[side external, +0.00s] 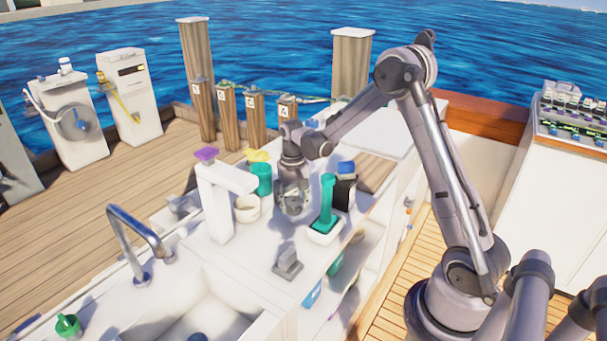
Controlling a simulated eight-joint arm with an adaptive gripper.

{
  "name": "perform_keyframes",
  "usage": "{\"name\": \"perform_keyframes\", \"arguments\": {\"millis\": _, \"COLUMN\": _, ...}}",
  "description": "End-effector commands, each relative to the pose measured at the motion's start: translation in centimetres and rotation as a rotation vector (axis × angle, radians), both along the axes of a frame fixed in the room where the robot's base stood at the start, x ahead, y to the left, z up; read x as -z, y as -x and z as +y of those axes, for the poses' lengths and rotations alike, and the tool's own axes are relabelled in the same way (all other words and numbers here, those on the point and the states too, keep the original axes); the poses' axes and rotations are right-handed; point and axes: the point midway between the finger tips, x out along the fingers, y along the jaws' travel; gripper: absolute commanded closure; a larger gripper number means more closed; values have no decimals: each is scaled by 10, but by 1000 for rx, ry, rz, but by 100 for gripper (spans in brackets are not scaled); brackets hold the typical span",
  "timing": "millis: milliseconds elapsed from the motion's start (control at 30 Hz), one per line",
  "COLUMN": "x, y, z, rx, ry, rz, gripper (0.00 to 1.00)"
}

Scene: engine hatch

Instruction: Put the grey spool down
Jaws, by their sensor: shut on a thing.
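My gripper (292,198) points down over the white counter, between the white cup and the green-handled item. It is shut on a small greyish thing, which I take to be the grey spool (292,209). The fingers hide most of the spool. At this size I cannot tell whether its underside touches the counter.
A small grey block-like object (288,264) sits on the counter (255,262) in front. A white cup (247,208) and a teal item (262,178) stand left. A green-handled item (327,205) in a white holder and a black container (344,192) stand right. A sink (205,318) lies front left.

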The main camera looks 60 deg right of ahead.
Motion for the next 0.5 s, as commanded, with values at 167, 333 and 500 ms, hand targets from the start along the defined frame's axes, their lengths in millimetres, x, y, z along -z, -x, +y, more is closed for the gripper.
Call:
{"name": "perform_keyframes", "arguments": {"millis": 167, "x": 23, "y": 0, "z": 0, "rx": 0, "ry": 0, "rz": 0, "gripper": 86}}
{"name": "perform_keyframes", "arguments": {"millis": 333, "x": 36, "y": 0, "z": 0, "rx": 0, "ry": 0, "rz": 0, "gripper": 86}}
{"name": "perform_keyframes", "arguments": {"millis": 500, "x": 36, "y": 0, "z": 0, "rx": 0, "ry": 0, "rz": 0, "gripper": 86}}
